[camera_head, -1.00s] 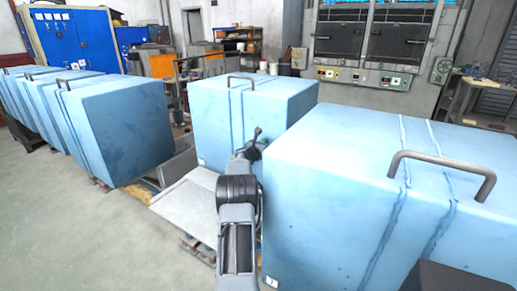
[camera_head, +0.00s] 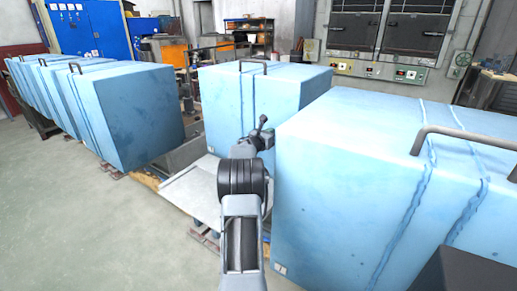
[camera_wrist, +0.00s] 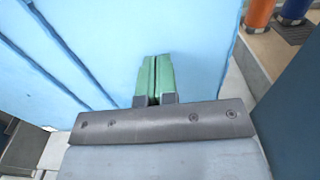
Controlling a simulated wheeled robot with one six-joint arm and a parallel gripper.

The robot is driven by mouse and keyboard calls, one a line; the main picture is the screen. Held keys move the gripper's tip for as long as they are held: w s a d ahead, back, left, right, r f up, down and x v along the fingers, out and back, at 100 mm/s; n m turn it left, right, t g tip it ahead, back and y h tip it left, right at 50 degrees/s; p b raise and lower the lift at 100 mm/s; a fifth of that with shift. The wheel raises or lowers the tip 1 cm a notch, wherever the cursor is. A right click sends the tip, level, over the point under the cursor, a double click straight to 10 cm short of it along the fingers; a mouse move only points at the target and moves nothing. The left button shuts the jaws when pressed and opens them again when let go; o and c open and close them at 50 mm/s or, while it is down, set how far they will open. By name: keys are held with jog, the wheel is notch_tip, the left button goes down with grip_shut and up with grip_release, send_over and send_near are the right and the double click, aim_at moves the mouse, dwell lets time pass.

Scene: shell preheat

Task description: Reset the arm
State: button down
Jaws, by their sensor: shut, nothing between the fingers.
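My gripper (camera_wrist: 153,80) shows in the wrist view with its two green fingers shut together and nothing between them. Behind the fingers in that view is the face of a light blue block (camera_wrist: 110,45) with dark grooves. In the head view my arm reaches forward from the bottom middle, and its far end is in front of the middle blue block (camera_head: 228,100). The fingers are not clear in the head view.
A large blue block (camera_head: 340,190) with a handle stands close on the right of my arm. Several more blue blocks (camera_head: 135,115) line the left. A grey board (camera_head: 190,195) lies between. Ovens (camera_head: 385,30) stand behind. The left floor (camera_head: 80,230) is clear.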

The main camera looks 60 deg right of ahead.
jog(key=a, duration=0.9)
jog(key=shift+w+a, duration=0.25)
jog(key=shift+w, duration=0.1)
jog(key=shift+f, duration=0.1)
jog(key=s+a+f+m+g+y, duration=0.3)
jog(key=s+f+m+y, duration=0.1)
jog(key=f+m, duration=0.3)
jog(key=s+a+m+y+p, duration=0.1)
jog(key=a+m+y+p, duration=0.1)
jog(key=a+m+y, duration=0.5)
jog(key=w+a+r+m+t+y+p, duration=0.1)
jog(key=a+r+m+t+y+p, duration=0.15)
jog(key=a, duration=1.15)
jog(key=w+a+r+m+t+y+p, duration=0.1)
jog(key=w+a+r+m+t+p, duration=0.2)
jog(key=a, duration=1)
jog(key=s+a+r+n+t+y+p, duration=0.1)
jog(key=a+r+y+p, duration=0.1)
jog(key=a, duration=0.7)
jog(key=s+a+r+n+t+y+p, duration=0.1)
jog(key=s+a+r+p, duration=0.1)
jog(key=a+r+p, duration=0.3)
jog(key=a+r, duration=0.2)
jog(key=a, duration=0.2)
jog(key=shift+a+r+y, duration=0.3)
jog(key=shift+y, duration=0.05)
jog(key=shift+s+a+n, duration=0.1)
jog(key=shift+n, duration=0.15)
